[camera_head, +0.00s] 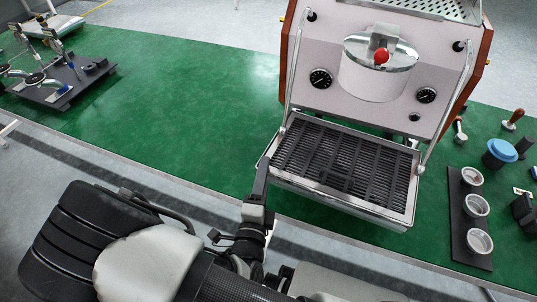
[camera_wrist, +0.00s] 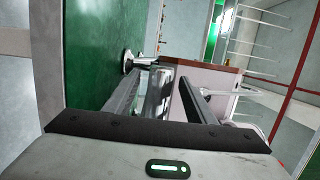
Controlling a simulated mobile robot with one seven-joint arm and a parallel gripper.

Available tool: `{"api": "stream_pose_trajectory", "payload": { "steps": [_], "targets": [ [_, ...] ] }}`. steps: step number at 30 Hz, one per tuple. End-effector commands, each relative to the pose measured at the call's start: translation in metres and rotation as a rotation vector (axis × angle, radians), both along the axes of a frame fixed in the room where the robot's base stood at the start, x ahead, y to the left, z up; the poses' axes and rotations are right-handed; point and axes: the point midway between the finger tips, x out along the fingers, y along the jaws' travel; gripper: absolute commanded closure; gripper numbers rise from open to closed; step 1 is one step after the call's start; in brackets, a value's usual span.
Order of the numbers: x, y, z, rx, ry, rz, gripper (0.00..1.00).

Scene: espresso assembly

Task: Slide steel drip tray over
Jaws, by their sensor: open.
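The steel drip tray (camera_head: 340,200) has a bright rim and a black slatted grate. My gripper (camera_head: 264,168) is at the tray's left front corner. In the wrist view my gripper (camera_wrist: 165,78) is open, its two dark fingers either side of a shiny steel part (camera_wrist: 158,95), apparently the tray's edge. I cannot tell whether either finger touches it. The far fingertip is hard to make out in the head view.
A dark holder with several metal cups (camera_head: 477,205) stands right of the tray, near a blue-topped container (camera_head: 500,152). A black stand with metal tools (camera_head: 62,85) is at the far left. The green surface (camera_head: 190,95) between it and the machine is clear.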

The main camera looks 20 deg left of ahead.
Motion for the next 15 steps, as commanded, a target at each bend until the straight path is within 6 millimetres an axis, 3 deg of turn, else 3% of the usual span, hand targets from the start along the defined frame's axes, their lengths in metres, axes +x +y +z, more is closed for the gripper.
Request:
{"api": "stream_pose_trajectory", "payload": {
  "steps": [7, 15],
  "targets": [
    [0.048, 0.009, -0.001, 0.002, -0.002, -0.003, 0.5],
    [0.077, 0.017, -0.001, 0.001, 0.0, 0.0, 0.5]
  ]
}}
